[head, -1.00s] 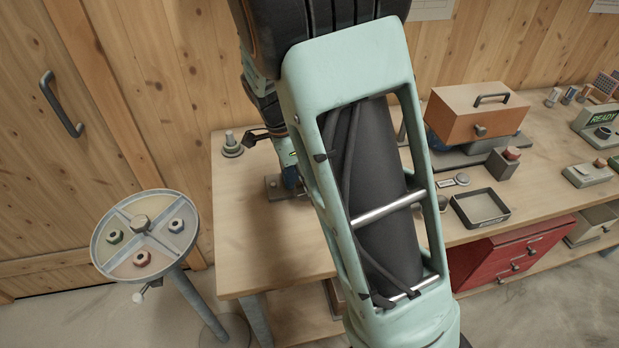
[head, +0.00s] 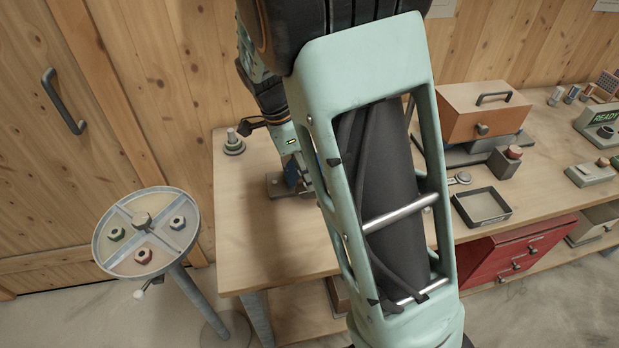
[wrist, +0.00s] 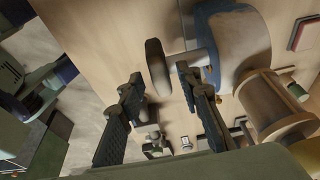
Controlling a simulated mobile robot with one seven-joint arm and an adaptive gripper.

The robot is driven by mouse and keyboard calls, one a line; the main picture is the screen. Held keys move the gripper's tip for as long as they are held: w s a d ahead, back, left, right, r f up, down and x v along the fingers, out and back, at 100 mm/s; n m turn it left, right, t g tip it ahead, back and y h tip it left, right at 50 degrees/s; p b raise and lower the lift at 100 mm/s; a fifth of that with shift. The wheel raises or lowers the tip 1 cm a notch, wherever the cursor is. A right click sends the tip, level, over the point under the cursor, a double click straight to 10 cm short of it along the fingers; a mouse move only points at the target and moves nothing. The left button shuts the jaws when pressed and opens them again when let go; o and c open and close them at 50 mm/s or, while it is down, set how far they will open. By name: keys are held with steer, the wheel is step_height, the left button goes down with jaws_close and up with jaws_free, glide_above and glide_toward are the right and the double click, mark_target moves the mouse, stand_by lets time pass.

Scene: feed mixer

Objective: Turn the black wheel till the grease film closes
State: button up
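In the wrist view a dark round wheel (wrist: 157,68), seen nearly edge-on, sits on a pale shaft from a blue-grey machine body (wrist: 235,48). My gripper (wrist: 163,75) is open, with one dark finger to each side of the wheel's lower edge in the picture. I see no clear grip on the wheel, and cannot tell if a finger touches it. In the head view my arm hides the wheel and the gripper; only a bit of a blue part on a grey base (head: 280,186) shows beside it. I cannot make out a grease film.
In the head view an orange-brown box (head: 484,112), an open grey tray (head: 481,207) and a red drawer unit (head: 515,255) are right of my arm. A round stand (head: 146,232) holding nuts is left of the bench.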

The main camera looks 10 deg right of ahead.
steer(key=v, duration=0.9)
steer(key=shift+r, duration=0.2)
steer(key=shift+s, duration=0.1)
